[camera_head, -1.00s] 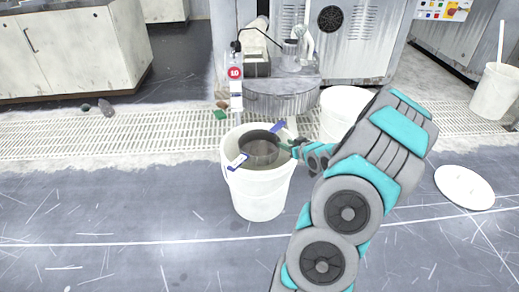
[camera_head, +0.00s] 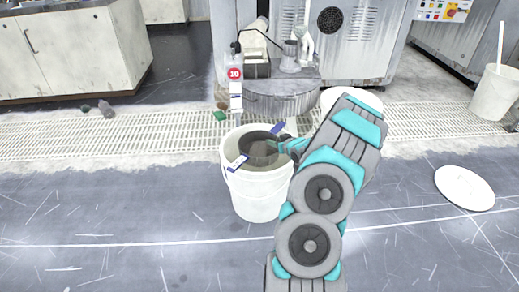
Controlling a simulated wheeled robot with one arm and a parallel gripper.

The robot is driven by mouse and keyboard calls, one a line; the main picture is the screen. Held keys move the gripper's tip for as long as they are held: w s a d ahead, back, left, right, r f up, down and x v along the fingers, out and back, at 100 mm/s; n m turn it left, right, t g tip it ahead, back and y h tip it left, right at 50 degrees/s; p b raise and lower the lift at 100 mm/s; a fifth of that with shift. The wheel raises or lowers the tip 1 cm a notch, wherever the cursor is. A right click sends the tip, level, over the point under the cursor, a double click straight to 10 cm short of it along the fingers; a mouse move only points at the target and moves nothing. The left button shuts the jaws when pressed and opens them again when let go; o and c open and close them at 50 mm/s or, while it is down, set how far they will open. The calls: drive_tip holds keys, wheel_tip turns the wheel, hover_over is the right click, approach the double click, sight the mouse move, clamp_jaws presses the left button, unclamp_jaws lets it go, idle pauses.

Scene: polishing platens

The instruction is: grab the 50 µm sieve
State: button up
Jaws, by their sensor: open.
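A dark grey round sieve (camera_head: 257,150) sits in the mouth of a white bucket (camera_head: 258,194) on the floor. My gripper (camera_head: 276,145) is at the sieve's right side, over the bucket's right rim. Its fingertips are small and partly lost against the dark sieve, and it is open. I cannot tell whether the fingers touch the sieve. My arm hides part of the bucket's right side.
A second white bucket (camera_head: 330,97) stands behind my arm, mostly hidden. A white lid (camera_head: 464,187) lies on the floor at right.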

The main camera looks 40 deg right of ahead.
clamp_jaws()
idle(1.4)
